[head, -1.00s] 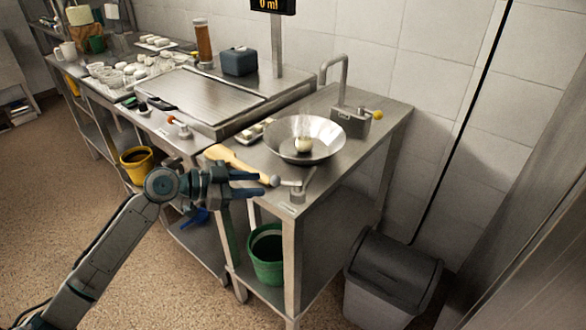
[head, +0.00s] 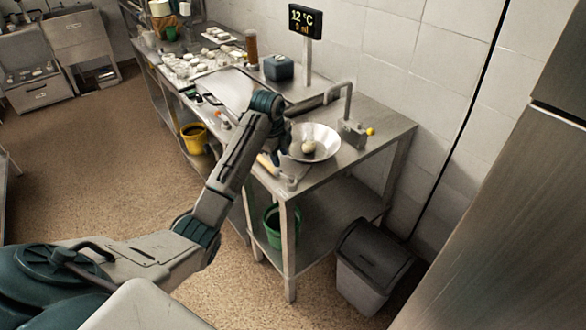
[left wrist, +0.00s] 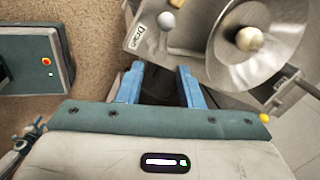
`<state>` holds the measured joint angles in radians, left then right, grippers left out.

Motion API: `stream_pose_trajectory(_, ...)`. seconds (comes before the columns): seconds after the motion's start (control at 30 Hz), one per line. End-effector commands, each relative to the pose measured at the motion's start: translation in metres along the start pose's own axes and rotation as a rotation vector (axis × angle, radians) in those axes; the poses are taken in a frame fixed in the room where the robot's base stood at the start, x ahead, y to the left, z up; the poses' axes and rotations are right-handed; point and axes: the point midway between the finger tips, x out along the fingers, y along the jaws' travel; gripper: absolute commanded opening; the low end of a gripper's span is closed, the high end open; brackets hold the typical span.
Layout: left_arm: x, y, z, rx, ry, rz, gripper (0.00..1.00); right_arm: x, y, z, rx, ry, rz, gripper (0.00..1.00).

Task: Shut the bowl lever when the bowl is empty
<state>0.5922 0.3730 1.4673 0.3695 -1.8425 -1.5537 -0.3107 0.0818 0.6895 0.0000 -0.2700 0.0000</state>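The steel bowl (head: 326,137) sits on the metal table and holds one pale round item (head: 308,147), so it is not empty. Both also show in the left wrist view, the bowl (left wrist: 222,58) around the item (left wrist: 250,38). The bowl lever (head: 291,183) is at the table's front corner; its arm is hard to make out there. In the left wrist view its grey ball knob (left wrist: 166,20) shows beyond my fingers, by a small label. My left gripper (left wrist: 158,80) is open and empty, apart from the knob. In the head view it (head: 283,152) is partly hidden beside the bowl.
A tap with a yellow knob (head: 371,132) stands behind the bowl. A wooden-looking tool (head: 267,165) lies left of the lever. A green bucket (head: 272,222) is under the table, a grey bin (head: 370,265) to the right. A display (head: 305,20) stands at the back.

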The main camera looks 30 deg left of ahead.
Motion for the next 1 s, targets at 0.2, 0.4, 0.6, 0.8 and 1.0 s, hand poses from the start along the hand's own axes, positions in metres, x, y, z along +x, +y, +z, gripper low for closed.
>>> stream_pose_trajectory(0.2, -0.007, -0.007, 0.005, 0.031, -0.015, 0.032, 0.33, -0.002, -0.002, 0.018, 0.002, -0.008, -0.002, 0.47)
stream_pose_trajectory(0.4, 0.020, -0.006, 0.005, 0.030, -0.014, 0.034, 0.33, -0.013, 0.000, 0.017, 0.001, -0.008, -0.002, 0.47)
stream_pose_trajectory(0.6, 0.059, -0.005, 0.005, 0.029, -0.013, 0.033, 0.33, -0.024, 0.001, 0.015, 0.001, -0.009, -0.001, 0.47)
stream_pose_trajectory(0.8, 0.087, -0.004, 0.006, 0.030, -0.014, 0.030, 0.33, -0.030, 0.001, 0.015, 0.001, -0.009, -0.001, 0.47)
stream_pose_trajectory(1.0, 0.097, -0.004, 0.006, 0.030, -0.014, 0.028, 0.33, -0.032, 0.000, 0.014, 0.002, -0.009, -0.002, 0.47)
